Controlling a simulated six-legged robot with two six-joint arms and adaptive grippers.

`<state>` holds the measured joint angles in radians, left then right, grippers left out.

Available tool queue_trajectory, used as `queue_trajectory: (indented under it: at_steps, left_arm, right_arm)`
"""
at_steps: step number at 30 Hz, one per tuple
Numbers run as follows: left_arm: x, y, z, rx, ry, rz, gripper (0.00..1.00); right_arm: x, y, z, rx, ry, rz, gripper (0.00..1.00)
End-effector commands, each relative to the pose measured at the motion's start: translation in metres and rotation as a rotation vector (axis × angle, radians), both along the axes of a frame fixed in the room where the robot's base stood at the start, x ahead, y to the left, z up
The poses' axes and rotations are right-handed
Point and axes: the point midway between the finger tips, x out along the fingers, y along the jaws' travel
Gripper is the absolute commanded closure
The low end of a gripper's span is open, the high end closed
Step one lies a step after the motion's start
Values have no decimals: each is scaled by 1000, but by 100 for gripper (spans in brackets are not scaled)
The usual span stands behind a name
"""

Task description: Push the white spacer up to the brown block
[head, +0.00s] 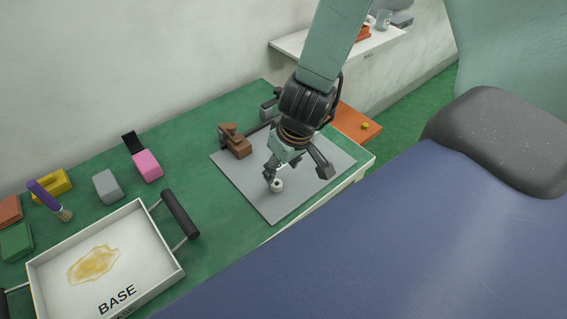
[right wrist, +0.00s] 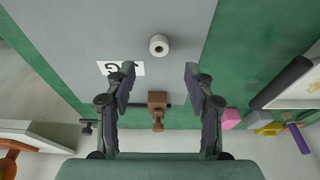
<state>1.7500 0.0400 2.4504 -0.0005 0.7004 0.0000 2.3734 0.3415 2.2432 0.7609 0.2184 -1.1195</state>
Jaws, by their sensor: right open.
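The white spacer (head: 277,186), a small ring with a hole, sits on the grey mat (head: 278,209) by one fingertip of my right gripper (head: 297,172). In the right wrist view the spacer (right wrist: 159,45) lies just past the gap between the open, empty fingers (right wrist: 160,70). I cannot tell whether a finger touches it. The brown block (head: 235,142) stands near the mat's back left edge, apart from the spacer. In the right wrist view the block (right wrist: 157,103) shows between the fingers, farther down the picture. My left gripper is not in view.
A white tray (head: 176,277) marked BASE, with black handles, stands at the front left. Pink (head: 148,166) and grey (head: 107,186) blocks and a purple brush (head: 45,196) lie behind it. A lettered label (right wrist: 108,67) is partly hidden by a finger. The mat around the spacer is mostly clear.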

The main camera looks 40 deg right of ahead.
Motion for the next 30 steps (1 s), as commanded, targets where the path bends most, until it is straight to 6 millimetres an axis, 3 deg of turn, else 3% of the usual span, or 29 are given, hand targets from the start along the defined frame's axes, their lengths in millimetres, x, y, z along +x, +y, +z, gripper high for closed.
queue_trajectory:
  at_steps: [18, 30]
  left_arm:
    - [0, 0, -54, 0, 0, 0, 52]
    - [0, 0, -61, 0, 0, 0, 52]
  right_arm:
    - [17, 3, -62, -2, 0, 0, 46]
    - [20, 4, -71, -1, 1, 1, 46]
